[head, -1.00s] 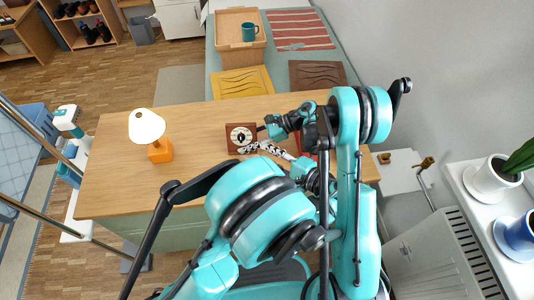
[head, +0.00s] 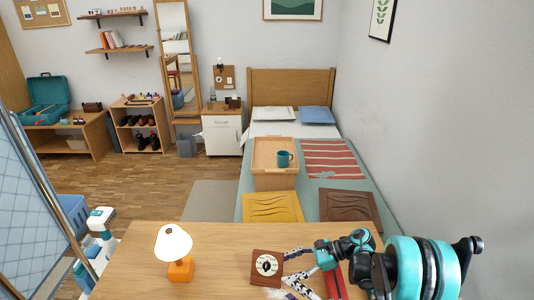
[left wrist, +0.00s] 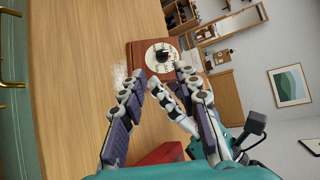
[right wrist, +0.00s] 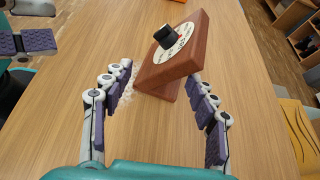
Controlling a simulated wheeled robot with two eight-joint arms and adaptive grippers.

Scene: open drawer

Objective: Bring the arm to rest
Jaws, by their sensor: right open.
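My right gripper (head: 293,255) is at the right part of the desk in the head view, beside the brown wooden block with a white dial (head: 266,266). In the right wrist view its fingers (right wrist: 150,80) are spread, and the block (right wrist: 175,55) lies beyond their tips, with nothing held. My left gripper (head: 290,286) is just below, partly cut off by the bottom edge. In the left wrist view its fingers (left wrist: 160,75) are spread and empty, with the dial block (left wrist: 160,52) just beyond them. Whether either gripper touches the block is unclear.
The wooden desk (head: 220,245) holds an orange lamp with a white shade (head: 175,250) at left and a red object (head: 334,284) partly hidden by my arm. Beyond it is a bed with a wooden tray (head: 265,155) and teal mug (head: 284,158). A wall is at right.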

